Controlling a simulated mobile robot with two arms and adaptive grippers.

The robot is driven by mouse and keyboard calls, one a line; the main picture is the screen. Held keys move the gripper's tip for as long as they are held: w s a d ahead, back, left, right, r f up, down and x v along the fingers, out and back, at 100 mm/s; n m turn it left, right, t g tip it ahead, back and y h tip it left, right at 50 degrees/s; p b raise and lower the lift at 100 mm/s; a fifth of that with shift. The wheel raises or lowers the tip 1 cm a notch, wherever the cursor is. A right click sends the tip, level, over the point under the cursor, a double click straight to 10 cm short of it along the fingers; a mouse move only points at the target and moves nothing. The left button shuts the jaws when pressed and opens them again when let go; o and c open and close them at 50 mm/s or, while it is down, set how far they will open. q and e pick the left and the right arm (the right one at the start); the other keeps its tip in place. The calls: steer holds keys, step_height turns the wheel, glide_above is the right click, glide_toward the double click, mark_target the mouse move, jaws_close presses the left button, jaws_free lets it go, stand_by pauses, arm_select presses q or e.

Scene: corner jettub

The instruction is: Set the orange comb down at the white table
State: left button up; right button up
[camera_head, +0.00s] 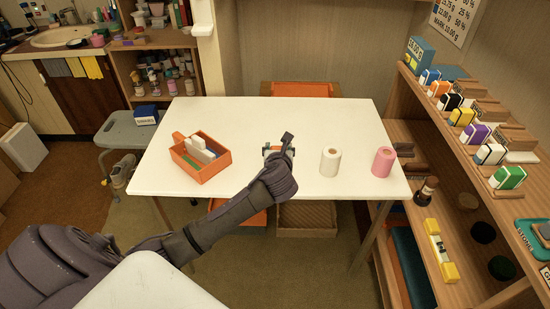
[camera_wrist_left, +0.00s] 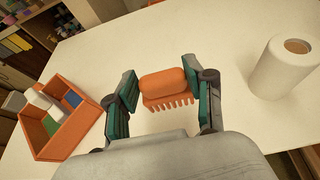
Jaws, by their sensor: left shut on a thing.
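The orange comb (camera_wrist_left: 165,88) is between the fingers of my left gripper (camera_wrist_left: 163,97) in the left wrist view, its teeth pointing toward the bottom of the picture. The gripper is shut on it. In the head view my left gripper (camera_head: 279,150) is over the middle of the white table (camera_head: 270,115), and the comb is mostly hidden behind it. The table top also shows in the left wrist view (camera_wrist_left: 215,40). I cannot tell whether the comb touches the table. My right gripper is not in view.
An orange box (camera_head: 202,170) with several items stands left of the gripper on the table. A white roll (camera_head: 330,162) and a pink roll (camera_head: 383,162) stand to the right. The back of the table is clear. A wooden shelf (camera_head: 470,205) borders the right side.

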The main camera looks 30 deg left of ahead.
arm_select(q)
steer(key=shift+w+a+f, duration=0.35)
steer(key=shift+a+f, duration=0.25)
steer(key=shift+a, duration=0.25)
steer(key=shift+a+f, duration=0.1)
steer(key=shift+f, duration=0.1)
step_height(320, 180, down, 3)
steer(key=shift+f+b, duration=0.15)
steer(key=shift+b, duration=0.3)
steer(key=shift+f, duration=0.15)
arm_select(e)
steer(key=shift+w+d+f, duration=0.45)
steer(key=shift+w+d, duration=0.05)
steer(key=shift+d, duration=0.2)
arm_select(q)
steer(key=shift+f, duration=0.15)
steer(key=o, duration=0.9)
steer(key=shift+o, duration=0.2)
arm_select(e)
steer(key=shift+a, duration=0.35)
